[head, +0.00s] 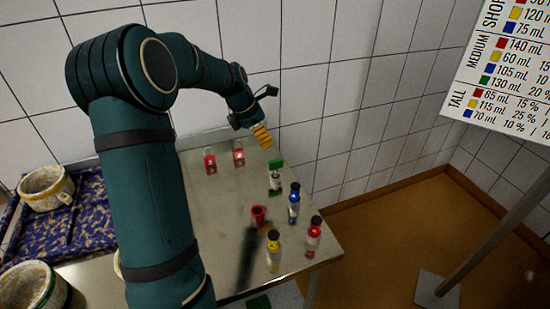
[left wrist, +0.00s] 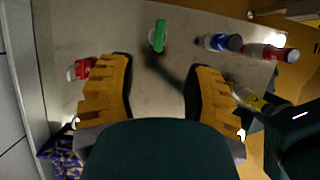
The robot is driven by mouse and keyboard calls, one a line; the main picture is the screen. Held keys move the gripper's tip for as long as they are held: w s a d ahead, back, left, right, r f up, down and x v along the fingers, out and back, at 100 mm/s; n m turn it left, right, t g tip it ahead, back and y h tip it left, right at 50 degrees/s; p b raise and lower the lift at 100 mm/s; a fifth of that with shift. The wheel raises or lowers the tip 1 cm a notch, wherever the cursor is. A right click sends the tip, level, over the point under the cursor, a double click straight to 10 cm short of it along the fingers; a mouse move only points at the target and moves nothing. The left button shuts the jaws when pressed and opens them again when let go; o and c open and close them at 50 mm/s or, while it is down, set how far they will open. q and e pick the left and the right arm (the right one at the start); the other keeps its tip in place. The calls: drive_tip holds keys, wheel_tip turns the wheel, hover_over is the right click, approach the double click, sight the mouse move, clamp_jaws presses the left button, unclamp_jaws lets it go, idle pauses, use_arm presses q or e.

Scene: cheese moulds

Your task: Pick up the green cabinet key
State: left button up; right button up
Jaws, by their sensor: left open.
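The green-topped item (head: 276,163), which fits the green cabinet key, stands near the right edge of the metal table, with a paler, greyish lower part. It also shows in the left wrist view (left wrist: 159,36) as a narrow green bar over a whitish round part. My left gripper (head: 263,140) is open and empty, above the table's back and a little behind and left of the green item in the head view. In the left wrist view the yellow fingers (left wrist: 161,65) are spread, with the green item ahead of the gap, apart from them. My right gripper is out of view.
Two red items (head: 210,161) (head: 239,154) stand near the wall. A red cup (head: 258,216), blue bottle (head: 294,204), red bottle (head: 314,235) and yellow bottle (head: 273,250) stand nearer the front. White pots (head: 46,190) are at left. A sign (head: 510,75) hangs at right.

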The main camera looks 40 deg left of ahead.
sight(275, 160)
use_arm(q)
drive_tip(key=b+x, duration=0.2)
drive_tip(key=x, duration=0.6)
drive_tip(key=shift+w+f, duration=0.1)
drive_tip(key=shift+f, duration=0.1)
drive_tip(key=b+x, duration=0.1)
drive_tip(key=x, duration=0.3)
drive_tip(key=shift+f, duration=0.3)
drive_tip(key=shift+w+f, duration=0.1)
drive_tip(key=shift+f, duration=0.3)
drive_tip(key=shift+o, duration=0.2)
clamp_jaws()
